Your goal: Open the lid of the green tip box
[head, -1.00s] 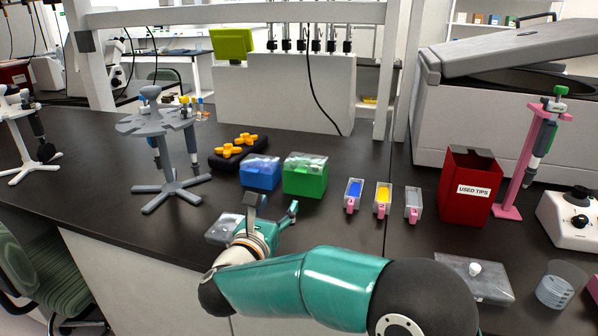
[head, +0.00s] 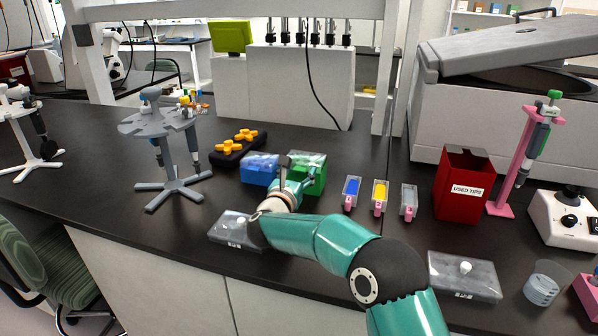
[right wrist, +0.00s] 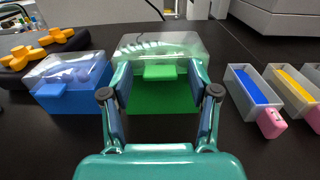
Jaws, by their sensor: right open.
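The green tip box (head: 318,184) stands on the dark bench, with its clear lid down. In the right wrist view the green tip box (right wrist: 162,98) is straight ahead, its green front tab on the lid's lower edge facing me. My right gripper (head: 293,172) is open in front of the box and partly hides it in the head view. In the right wrist view the fingers of my right gripper (right wrist: 160,95) appear on either side of the box front; I cannot tell whether they touch it. My left gripper is not in view.
A blue tip box (head: 258,170) stands close on the left. Trays with blue (head: 351,190) and yellow (head: 379,194) contents stand to the right, before a red used tips bin (head: 464,186). A pipette stand (head: 170,180) is at left. A clear-lidded box (head: 232,228) lies near the front edge.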

